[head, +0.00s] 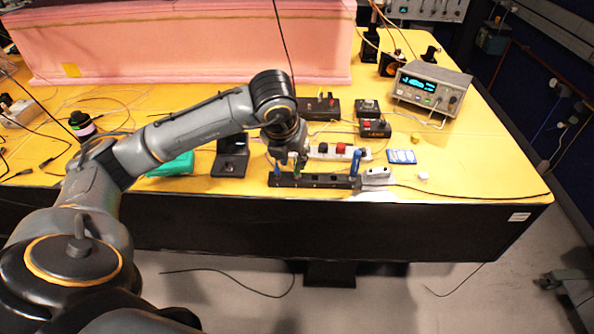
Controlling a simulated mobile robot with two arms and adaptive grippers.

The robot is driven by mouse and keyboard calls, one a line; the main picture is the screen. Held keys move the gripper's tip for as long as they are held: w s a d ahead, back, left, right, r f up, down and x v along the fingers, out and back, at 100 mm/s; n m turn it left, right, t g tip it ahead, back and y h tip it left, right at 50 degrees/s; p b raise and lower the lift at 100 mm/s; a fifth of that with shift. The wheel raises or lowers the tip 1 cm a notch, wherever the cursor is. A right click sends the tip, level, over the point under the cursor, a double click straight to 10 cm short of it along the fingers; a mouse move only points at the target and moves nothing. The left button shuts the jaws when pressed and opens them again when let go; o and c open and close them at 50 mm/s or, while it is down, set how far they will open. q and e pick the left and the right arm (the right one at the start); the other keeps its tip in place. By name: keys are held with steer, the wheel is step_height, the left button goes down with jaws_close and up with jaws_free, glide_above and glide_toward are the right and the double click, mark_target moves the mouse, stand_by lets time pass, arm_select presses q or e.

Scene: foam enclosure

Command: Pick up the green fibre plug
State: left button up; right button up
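A black strip (325,181) lies near the front edge of the yellow table, with small upright plugs in it. A small green plug (299,167) stands toward its left part, partly hidden by my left gripper (290,159). A blue plug (277,170) stands left of it, and another blue plug (355,163) stands near the strip's right end. My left gripper points down right at the green plug. Its fingers are small and dark here, so I cannot tell whether they are open or touch the plug. My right gripper is out of view.
A white power strip (338,152) with red switches lies just behind. Black boxes (375,128), a meter (432,88) and a pink foam block (180,45) stand further back. A green pouch (172,165) lies left. A white adapter (377,175) sits right of the strip.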

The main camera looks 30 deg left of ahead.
mark_target(297, 170)
arm_select(q)
steer(key=p+x, duration=0.1)
steer(key=x, duration=0.3)
steer(key=shift+d+f+p, duration=0.15)
steer(key=shift+d+p, duration=0.05)
steer(key=shift+p, duration=0.2)
steer(key=shift+w+f, duration=0.2)
steer(key=shift+f, duration=0.35)
jaws_close()
